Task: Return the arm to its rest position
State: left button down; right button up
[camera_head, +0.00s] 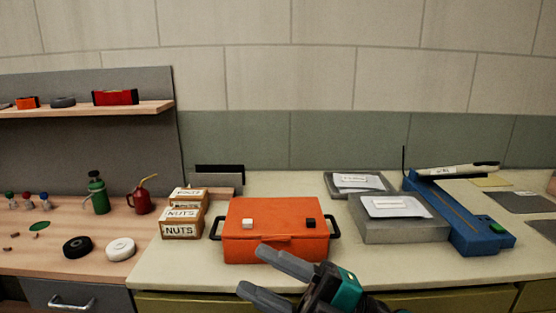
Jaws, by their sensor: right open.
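My right gripper (263,274) shows at the bottom middle, its two grey fingers spread apart and pointing left. It is open with nothing between the fingers. Its upper finger overlaps the lower front of the orange case (275,214) in the picture; whether they touch I cannot tell. The case is closed, with a white block and a black block on its lid and a dark handle at each side. My left gripper is not in view.
Boxes marked NUTS (180,230) stand left of the case. Grey boxes with papers (400,229) and a blue tool (466,226) are at the right. A green bottle (98,197), a red oil can (142,201) and tape rolls (120,249) stand on the left bench.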

jog(key=w+d+f+m+t+h, duration=0.2)
jog(key=d+f+m+t+h, duration=0.5)
jog(key=m, duration=0.4)
jog(key=w+d+f+m+t+h, duration=0.2)
jog(key=d+f+m+t+h, duration=0.35)
jog(key=f+m+h, duration=0.35)
jog(key=s+d+f+m+g+h+p, duration=0.1)
jog(key=s+d+f+m+g+h, duration=0.1)
jog(key=s+f, duration=0.4)
jog(key=s+d+f+m+g+h+p, duration=0.2)
jog(key=s+d+f+m+g, duration=0.2)
jog(key=f, duration=0.5)
jog(key=shift+s+d+f+m, duration=0.3)
jog(key=shift+s+f, duration=0.1)
jog(key=shift+s, duration=0.7)
